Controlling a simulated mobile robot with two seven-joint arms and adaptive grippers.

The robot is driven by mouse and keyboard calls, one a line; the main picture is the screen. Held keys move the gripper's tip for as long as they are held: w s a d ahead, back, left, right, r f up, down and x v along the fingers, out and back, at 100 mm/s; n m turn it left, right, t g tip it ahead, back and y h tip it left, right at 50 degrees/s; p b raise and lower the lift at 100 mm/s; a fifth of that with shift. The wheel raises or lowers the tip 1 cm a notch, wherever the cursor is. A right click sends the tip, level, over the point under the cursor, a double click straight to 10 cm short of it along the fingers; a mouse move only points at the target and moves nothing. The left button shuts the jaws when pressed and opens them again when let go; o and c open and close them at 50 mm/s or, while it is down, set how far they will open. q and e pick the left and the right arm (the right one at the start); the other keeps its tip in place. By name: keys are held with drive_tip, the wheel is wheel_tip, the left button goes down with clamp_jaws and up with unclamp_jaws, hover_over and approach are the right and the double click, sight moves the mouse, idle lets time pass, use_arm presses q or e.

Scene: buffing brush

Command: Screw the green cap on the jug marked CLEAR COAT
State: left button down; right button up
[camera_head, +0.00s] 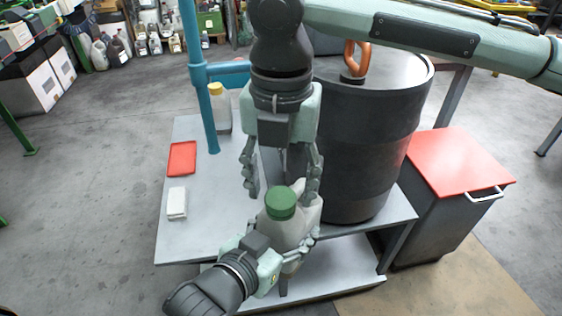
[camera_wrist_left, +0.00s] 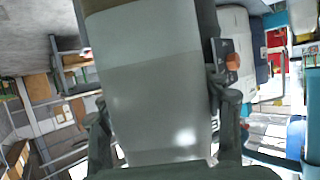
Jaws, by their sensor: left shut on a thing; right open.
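A whitish jug (camera_head: 285,232) with a green cap (camera_head: 281,204) at its top is near the front of the cart, in the middle of the head view. No lettering is readable on it. My left gripper (camera_head: 292,248) is shut on the jug from the lower left. The jug's pale body (camera_wrist_left: 155,90) fills the middle of the left wrist view, between the fingers. My right gripper (camera_head: 282,191) points down, open, with its fingers apart on either side just above and behind the green cap. I cannot tell whether the cap is tight.
A grey cart (camera_head: 215,225) carries a large black drum (camera_head: 365,150), a red tray (camera_head: 182,158), a small white block (camera_head: 177,203) and a yellow-capped jug (camera_head: 220,108). A blue post (camera_head: 200,85) rises at its back left. A red-topped cabinet (camera_head: 460,160) stands at the right.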

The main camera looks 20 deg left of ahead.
drive_tip(key=shift+f, duration=0.6)
